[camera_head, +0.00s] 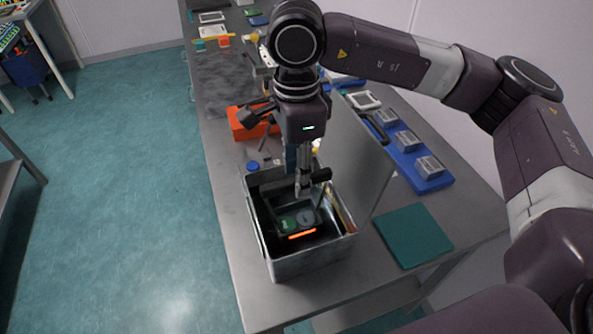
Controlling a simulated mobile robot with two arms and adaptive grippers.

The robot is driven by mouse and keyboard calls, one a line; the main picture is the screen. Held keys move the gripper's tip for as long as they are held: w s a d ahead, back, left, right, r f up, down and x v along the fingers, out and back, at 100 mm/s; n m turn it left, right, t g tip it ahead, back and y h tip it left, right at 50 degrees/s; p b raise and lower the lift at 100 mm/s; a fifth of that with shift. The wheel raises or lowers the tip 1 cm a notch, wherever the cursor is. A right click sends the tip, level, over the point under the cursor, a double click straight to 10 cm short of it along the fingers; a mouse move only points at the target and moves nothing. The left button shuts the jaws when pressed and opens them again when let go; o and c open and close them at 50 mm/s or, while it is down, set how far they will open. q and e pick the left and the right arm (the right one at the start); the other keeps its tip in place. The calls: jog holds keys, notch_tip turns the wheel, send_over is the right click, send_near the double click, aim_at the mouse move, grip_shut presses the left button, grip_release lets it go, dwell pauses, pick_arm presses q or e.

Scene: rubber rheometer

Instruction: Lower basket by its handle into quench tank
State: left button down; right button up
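The quench tank (310,264) is an open grey metal box near the front of the bench. My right gripper (303,189) points down over its opening. Its fingers look closed on the basket's dark handle (320,174), whose end sticks out to the right. The dark basket (318,222) hangs below, inside the tank walls, with a green round piece (288,224) and a grey round piece (306,216) in it. An orange glowing strip (302,234) shows at its front. The basket's underside and its gap to the tank floor are hidden. My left gripper is out of view.
A grey upright panel (358,155) stands right behind the tank. A teal mat (414,236) lies to the right. A blue tray (432,183) with grey blocks is behind it. An orange box (238,125) and a blue cap (253,166) are on the left.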

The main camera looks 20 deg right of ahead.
notch_tip(320, 180, up, 12)
dwell(0.4)
dwell(0.3)
